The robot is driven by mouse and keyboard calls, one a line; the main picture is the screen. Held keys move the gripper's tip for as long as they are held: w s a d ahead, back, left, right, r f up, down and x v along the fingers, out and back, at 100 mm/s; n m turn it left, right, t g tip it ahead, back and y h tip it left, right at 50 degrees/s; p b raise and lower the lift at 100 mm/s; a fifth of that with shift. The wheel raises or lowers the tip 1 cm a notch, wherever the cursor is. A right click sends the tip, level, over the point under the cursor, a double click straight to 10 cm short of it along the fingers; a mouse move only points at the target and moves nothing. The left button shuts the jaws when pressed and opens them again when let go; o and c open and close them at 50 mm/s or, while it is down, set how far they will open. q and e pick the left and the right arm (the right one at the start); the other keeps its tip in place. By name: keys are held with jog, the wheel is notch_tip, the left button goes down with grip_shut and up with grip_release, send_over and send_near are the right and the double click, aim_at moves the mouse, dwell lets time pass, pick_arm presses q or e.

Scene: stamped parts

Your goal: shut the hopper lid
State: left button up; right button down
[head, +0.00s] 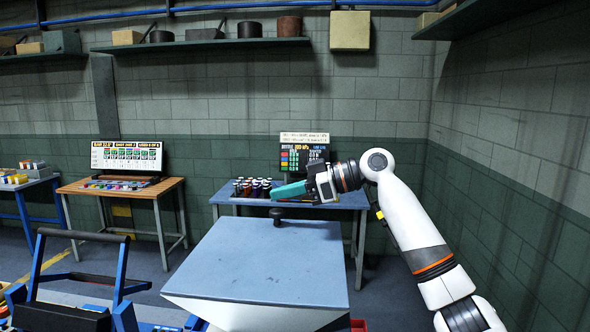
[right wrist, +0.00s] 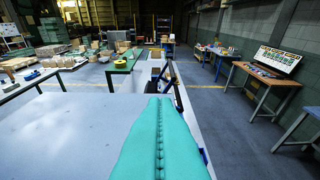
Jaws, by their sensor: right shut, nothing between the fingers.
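The hopper (head: 240,312) stands in front of me, with pale, inward-sloping walls. Its blue-grey lid (head: 260,262) lies flat across the top, and I see no gap at the edges that show. A black knob (head: 278,216) stands up near the lid's far edge. My right gripper (head: 276,193) has teal fingers, shut and empty, pointing left a little above the knob in the picture, apart from it. In the right wrist view the fingers (right wrist: 158,135) reach out over the pale lid surface (right wrist: 70,135). My left gripper is not in view.
A blue table (head: 340,200) with dark bottles (head: 252,187) and a display board (head: 304,152) stands behind the hopper. A wooden bench (head: 150,189) is at the left. A blue frame with a black handle (head: 84,235) stands at front left. Open floor lies between.

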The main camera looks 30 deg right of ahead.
jog(key=shift+s+d+f, duration=0.15)
jog(key=shift+f, duration=0.15)
jog(key=shift+s+d+f, duration=0.1)
jog(key=shift+f, duration=0.1)
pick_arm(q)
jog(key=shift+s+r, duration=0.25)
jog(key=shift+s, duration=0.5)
pick_arm(e)
jog(key=shift+f, duration=0.15)
jog(key=shift+s+d, duration=0.1)
jog(key=shift+d, duration=0.1)
jog(key=b+v, duration=0.4)
jog(key=v, duration=0.6)
jog(key=shift+s+d, duration=0.15)
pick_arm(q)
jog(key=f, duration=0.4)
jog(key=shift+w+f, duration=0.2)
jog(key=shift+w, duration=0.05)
pick_arm(e)
jog(key=shift+s+d+r, duration=0.25)
jog(key=shift+d, duration=0.05)
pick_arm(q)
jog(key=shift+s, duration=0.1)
